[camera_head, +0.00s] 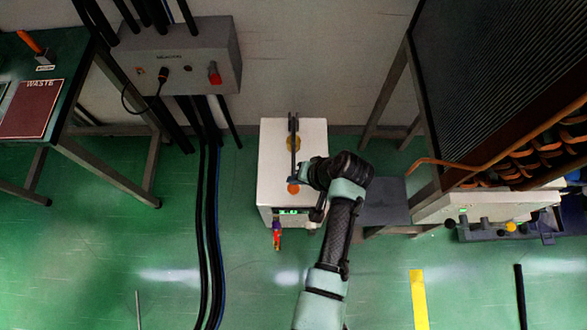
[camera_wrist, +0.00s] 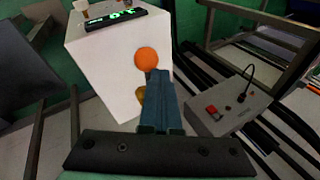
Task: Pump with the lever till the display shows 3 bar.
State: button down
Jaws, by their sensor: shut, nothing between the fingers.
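The white pump box (camera_head: 310,160) stands on the floor in the middle of the head view. Its dark lever (camera_head: 294,140) runs along the top and ends in an orange knob (camera_head: 293,188). The display (camera_head: 288,211) glows green on the box's near side; its digits are too small to read. It shows upside down at the top of the wrist view (camera_wrist: 115,17). My gripper (camera_head: 297,181) is at the knob end of the lever. In the wrist view its blue fingers (camera_wrist: 158,78) are together and empty, with the tips by the orange knob (camera_wrist: 146,60); I cannot tell whether they touch.
A grey control box (camera_head: 180,58) with a red button is on the wall at upper left. Black cables (camera_head: 207,220) run down the floor left of the pump. A dark rack (camera_head: 490,90) stands at right, a table (camera_head: 65,110) at far left.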

jog(key=shift+s+f+b, duration=0.4)
jog(key=shift+f, duration=0.5)
jog(key=shift+s+f+b, duration=0.45)
jog(key=shift+f, duration=0.45)
jog(key=shift+s+f+b, duration=0.4)
jog(key=shift+f, duration=0.5)
dwell(2.1)
dwell(0.5)
jog(key=w+r+p, duration=0.4)
jog(key=r+p, duration=0.3)
jog(key=r, duration=0.3)
jog(key=shift+w+r, duration=0.35)
jog(key=shift+w, duration=0.05)
dwell(0.7)
jog(key=shift+r, duration=0.1)
